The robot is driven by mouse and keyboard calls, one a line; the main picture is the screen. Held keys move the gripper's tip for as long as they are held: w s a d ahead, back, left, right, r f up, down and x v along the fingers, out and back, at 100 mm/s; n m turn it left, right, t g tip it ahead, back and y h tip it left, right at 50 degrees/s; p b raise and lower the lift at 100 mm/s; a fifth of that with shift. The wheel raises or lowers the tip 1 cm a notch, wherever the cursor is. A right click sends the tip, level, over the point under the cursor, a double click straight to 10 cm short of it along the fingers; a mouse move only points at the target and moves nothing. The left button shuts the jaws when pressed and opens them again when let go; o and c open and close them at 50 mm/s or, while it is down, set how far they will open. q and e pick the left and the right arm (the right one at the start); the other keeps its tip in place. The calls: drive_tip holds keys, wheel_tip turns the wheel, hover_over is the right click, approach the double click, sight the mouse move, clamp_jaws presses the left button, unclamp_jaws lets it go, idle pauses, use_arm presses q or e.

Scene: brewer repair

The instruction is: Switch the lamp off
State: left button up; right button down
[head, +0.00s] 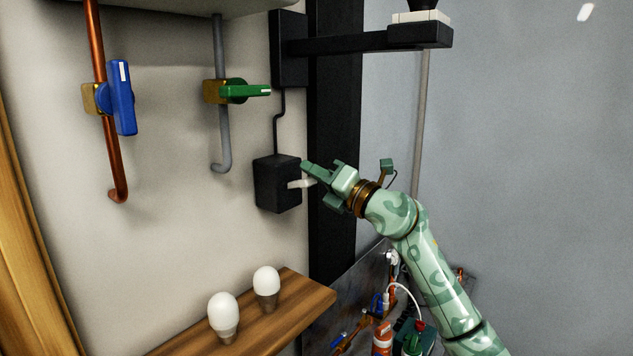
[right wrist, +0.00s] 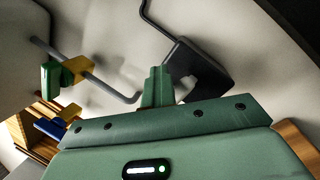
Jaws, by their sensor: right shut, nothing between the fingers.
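A black switch box (head: 275,185) with a short pale lever (head: 300,183) is mounted on the wall, left of the dark post. The lever sticks out to the right, roughly level. My right gripper (head: 309,168) is shut and empty, its fingertips just above the lever and close to the box's right side. I cannot tell whether they touch the lever. A black bracket (head: 360,42) carries a pale lamp base (head: 420,17), cut off at the top. My left gripper is not in view.
A blue valve handle (head: 123,98) on a copper pipe and a green valve handle (head: 246,91) on a grey pipe are left of the box. Two white bulbs (head: 223,311) (head: 266,282) stand on a wooden shelf (head: 305,300) below. Bottles and tools crowd the lower right.

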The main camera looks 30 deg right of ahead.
sight(313, 184)
drive_tip(key=shift+a+f, duration=0.1)
drive_tip(key=shift+f, duration=0.3)
drive_tip(key=shift+s+f+b, duration=0.15)
drive_tip(key=shift+f+b, duration=0.6)
drive_tip(key=shift+f, duration=0.45)
drive_tip(key=shift+f+b, duration=0.45)
drive_tip(key=shift+b, duration=0.05)
drive_tip(key=shift+r, duration=0.1)
drive_tip(key=shift+s+d+r+p, duration=0.25)
drive_tip(key=shift+s+r+p, duration=0.2)
drive_tip(key=shift+p, duration=0.65)
drive_tip(key=shift+s+d, duration=0.35)
drive_tip(key=shift+s, duration=0.35)
drive_tip(key=s+d, duration=0.2)
drive_tip(key=s, duration=0.4)
drive_tip(key=shift+d, duration=0.25)
